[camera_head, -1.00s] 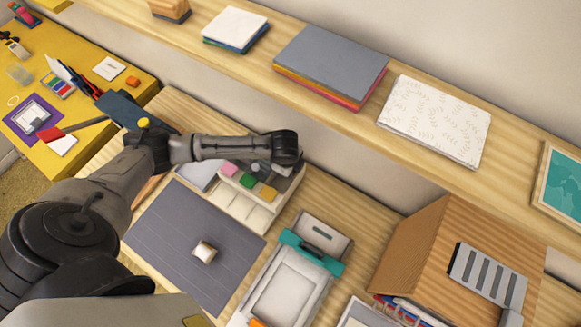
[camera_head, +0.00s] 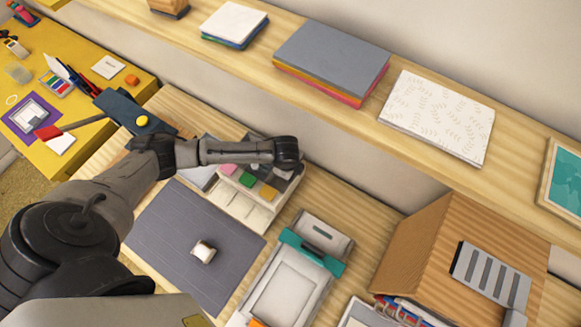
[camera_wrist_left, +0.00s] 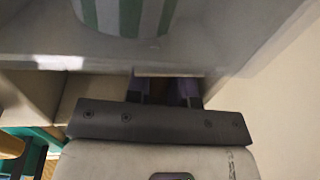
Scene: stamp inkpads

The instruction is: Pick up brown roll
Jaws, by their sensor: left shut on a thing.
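My left arm reaches across the white compartment organizer (camera_head: 238,206) in the head view. Its wrist bends down at the organizer's back right, and the fingers are hidden there. In the left wrist view my left gripper (camera_wrist_left: 163,92) is closed on a small dark brown thing (camera_wrist_left: 161,88), which appears to be the brown roll. Only a sliver of it shows between the fingers, under the edge of a grey glossy surface. A small whitish roll-like object (camera_head: 203,252) lies on the dark mat, apart from the gripper. My right gripper is not in view.
A striped cup (camera_wrist_left: 122,15) is close above the fingers in the left wrist view. Pink, green and orange blocks sit in the organizer. A grey-and-teal tray device (camera_head: 290,285) and a wooden box (camera_head: 420,245) stand to the right. The dark mat (camera_head: 165,235) is mostly clear.

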